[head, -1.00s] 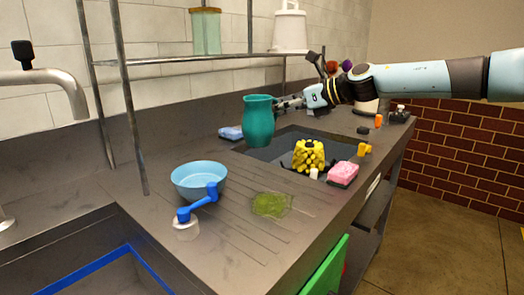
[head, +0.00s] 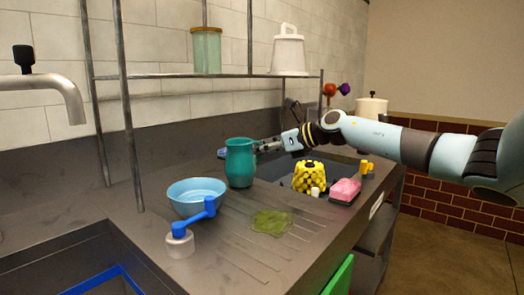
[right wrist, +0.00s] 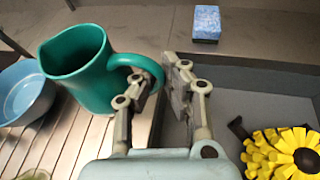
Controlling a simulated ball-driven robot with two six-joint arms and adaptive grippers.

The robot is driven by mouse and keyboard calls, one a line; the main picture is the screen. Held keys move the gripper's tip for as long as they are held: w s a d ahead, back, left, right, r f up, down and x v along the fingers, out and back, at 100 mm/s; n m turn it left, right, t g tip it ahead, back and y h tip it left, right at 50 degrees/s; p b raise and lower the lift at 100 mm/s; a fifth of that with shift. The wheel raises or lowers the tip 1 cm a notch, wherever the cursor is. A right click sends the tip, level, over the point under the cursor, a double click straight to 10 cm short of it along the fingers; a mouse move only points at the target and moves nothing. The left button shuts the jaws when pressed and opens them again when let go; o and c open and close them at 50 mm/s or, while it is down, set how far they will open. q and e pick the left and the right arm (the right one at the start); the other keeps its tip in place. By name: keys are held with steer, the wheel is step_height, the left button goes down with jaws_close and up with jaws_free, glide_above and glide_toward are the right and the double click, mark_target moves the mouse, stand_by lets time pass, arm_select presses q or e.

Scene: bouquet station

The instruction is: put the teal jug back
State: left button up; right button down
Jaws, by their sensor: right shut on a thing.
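The teal jug (head: 240,165) is upright over the drainboard, just right of the blue bowl. In the right wrist view the jug (right wrist: 85,75) shows its open mouth, with its handle toward my gripper. My right gripper (head: 262,146) reaches in from the right and is shut on the jug's handle; its fingers also show in the right wrist view (right wrist: 158,90). The jug's base looks at or close to the counter surface; I cannot tell whether it touches. My left gripper is out of view.
The blue bowl (head: 196,193) and a blue-handled tool (head: 196,224) lie left and in front. A green patch (head: 271,221) lies on the ribbed drainboard (head: 235,240). The sink holds a yellow flower-like object (head: 308,176). A pink sponge (head: 345,190) sits right. A shelf (head: 210,76) hangs above.

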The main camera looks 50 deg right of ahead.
steer(key=c, duration=1.5)
jaws_free()
steer(key=shift+p+v, duration=5.35)
steer(key=shift+v, duration=0.75)
